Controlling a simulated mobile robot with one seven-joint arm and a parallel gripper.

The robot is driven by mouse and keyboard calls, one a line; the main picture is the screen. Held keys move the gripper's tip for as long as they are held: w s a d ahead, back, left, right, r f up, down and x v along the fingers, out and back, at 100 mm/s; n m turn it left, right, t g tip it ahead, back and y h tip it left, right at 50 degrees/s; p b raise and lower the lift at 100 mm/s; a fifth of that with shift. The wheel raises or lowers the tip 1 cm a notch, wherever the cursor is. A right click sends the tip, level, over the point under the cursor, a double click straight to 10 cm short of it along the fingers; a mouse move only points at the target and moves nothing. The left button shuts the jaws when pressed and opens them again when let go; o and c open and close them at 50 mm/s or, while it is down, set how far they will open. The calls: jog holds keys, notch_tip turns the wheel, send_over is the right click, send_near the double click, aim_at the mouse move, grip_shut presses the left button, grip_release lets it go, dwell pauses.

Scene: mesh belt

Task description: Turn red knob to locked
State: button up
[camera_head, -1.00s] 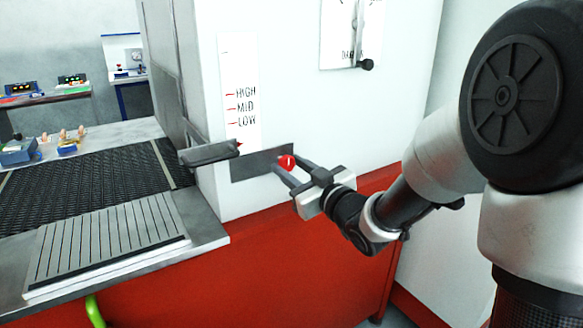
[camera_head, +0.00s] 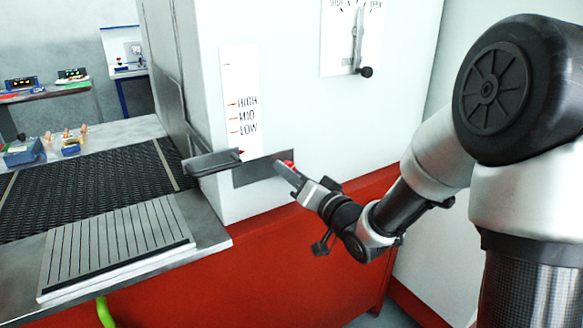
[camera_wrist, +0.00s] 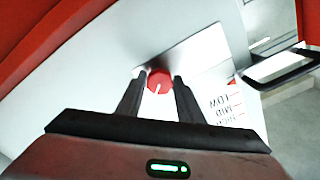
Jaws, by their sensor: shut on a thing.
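The red knob (camera_head: 288,164) sits on a grey plate (camera_head: 252,170) on the white machine front, largely hidden behind my gripper in the head view. In the wrist view the red knob (camera_wrist: 160,81) shows with a white pointer line, between the two dark fingers. My gripper (camera_head: 286,170) is at the plate, shut on the knob, one finger on each side of it. The wrist view also shows my gripper (camera_wrist: 158,84), tilted against the machine. I see no lettering for the knob's positions.
A dial panel with a black-knobbed lever (camera_head: 365,71) is above. A dark mesh belt (camera_head: 85,185) and a ribbed plate (camera_head: 118,245) lie at left.

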jog(key=shift+r+m+p, duration=0.15)
jog(key=shift+m+p, duration=2.2)
jog(key=shift+m, duration=1.45)
jog(key=o, duration=1.1)
jog(key=shift+c, duration=0.2)
